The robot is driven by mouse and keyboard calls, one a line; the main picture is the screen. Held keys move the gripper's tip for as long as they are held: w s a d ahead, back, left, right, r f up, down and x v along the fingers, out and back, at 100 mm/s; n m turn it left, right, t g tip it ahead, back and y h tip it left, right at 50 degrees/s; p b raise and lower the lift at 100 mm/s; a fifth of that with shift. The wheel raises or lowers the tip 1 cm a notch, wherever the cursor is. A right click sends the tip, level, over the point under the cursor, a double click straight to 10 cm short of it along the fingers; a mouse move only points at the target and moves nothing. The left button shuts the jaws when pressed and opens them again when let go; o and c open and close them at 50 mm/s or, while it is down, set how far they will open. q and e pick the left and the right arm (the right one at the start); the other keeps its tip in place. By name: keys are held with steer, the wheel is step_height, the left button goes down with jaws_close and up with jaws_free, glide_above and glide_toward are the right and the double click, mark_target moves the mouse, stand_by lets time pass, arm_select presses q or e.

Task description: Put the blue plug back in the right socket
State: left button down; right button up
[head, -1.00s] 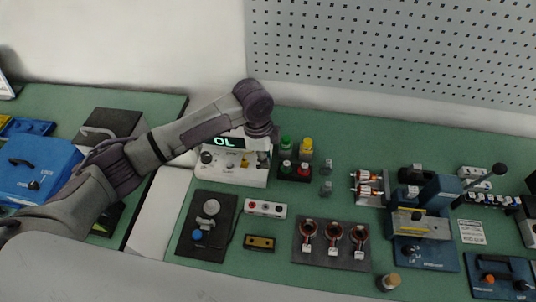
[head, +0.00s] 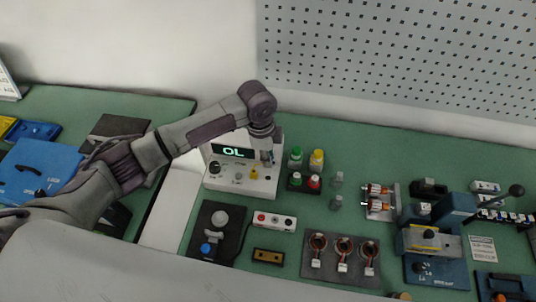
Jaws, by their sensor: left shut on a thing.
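The white meter unit (head: 222,188) shows "OL" on its dark display (head: 232,151). Its front has a black knob (head: 214,167) and a yellow plug (head: 239,174). My left gripper (head: 267,160) points down over the right end of the unit, right of the yellow plug. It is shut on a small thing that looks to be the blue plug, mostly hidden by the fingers. The right socket is hard to make out at this size, and I cannot tell if the held thing touches it. My right gripper is not in view.
Green and yellow bottles (head: 317,160) stand close right of the meter, with a dark holder (head: 304,182). In front are a black plate (head: 223,215) with a blue-topped part, a white box (head: 274,221) and a plate with copper coils (head: 318,270). Blue fixtures stand further right.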

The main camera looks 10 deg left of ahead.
arm_select(q)
steer(key=b, duration=0.3)
glide_above(270, 179)
steer(key=shift+w+a+f, duration=0.1)
steer(key=shift+a+f, duration=0.1)
steer(key=shift+f, duration=1.4)
steer(key=shift+w+a+f, duration=0.1)
steer(key=shift+a+f, duration=0.05)
steer(key=shift+f, duration=1.45)
steer(key=shift+f+p, duration=0.2)
steer(key=shift+p, duration=0.35)
steer(key=shift+f, duration=0.95)
steer(key=c, duration=1)
jaws_free()
